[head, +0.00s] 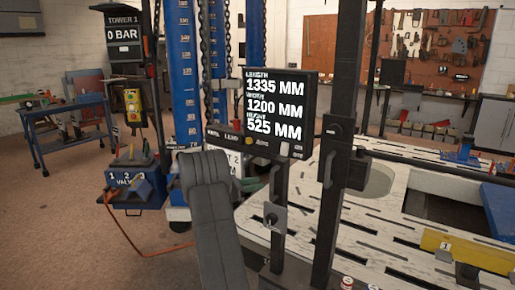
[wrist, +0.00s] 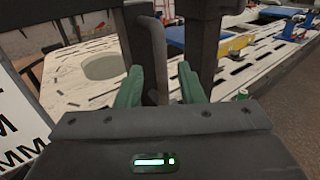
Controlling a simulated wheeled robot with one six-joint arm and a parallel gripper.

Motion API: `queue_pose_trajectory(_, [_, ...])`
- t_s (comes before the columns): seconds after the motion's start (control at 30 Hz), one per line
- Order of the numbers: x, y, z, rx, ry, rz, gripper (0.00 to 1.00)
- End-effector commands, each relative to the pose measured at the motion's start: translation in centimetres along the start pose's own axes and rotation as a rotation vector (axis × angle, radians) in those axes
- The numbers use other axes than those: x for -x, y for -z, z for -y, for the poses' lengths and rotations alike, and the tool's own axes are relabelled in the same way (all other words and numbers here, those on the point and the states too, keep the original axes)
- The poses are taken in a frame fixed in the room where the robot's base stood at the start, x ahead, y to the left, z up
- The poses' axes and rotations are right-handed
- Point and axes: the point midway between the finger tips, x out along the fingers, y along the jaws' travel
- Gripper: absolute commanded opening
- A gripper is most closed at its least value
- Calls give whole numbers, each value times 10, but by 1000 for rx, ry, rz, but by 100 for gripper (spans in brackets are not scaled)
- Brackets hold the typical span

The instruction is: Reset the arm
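My gripper (wrist: 161,84) shows in the wrist view as two green fingers standing apart, with a clear gap between them. A dark upright handle (wrist: 154,50) stands just beyond the gap, slightly towards the left finger; I cannot tell whether it reaches between the fingers, and no grip on it shows. In the head view my dark grey arm (head: 213,215) rises from the bottom, bent over at the top.
A display (head: 274,108) reading 1335, 1200 and 525 MM stands close right of my arm. A dark post (head: 340,120) with a handle (head: 328,168) rises beside the slotted bench (head: 380,235). A yellow block (head: 465,250) lies on the bench. Open floor (head: 60,220) lies left.

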Motion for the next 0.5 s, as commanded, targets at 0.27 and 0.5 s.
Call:
queue_pose_trajectory(0.27, [-53, 0, 1, 0, 3, 0, 35])
queue_pose_trajectory(0.5, [-75, 0, 1, 0, 1, 0, 35])
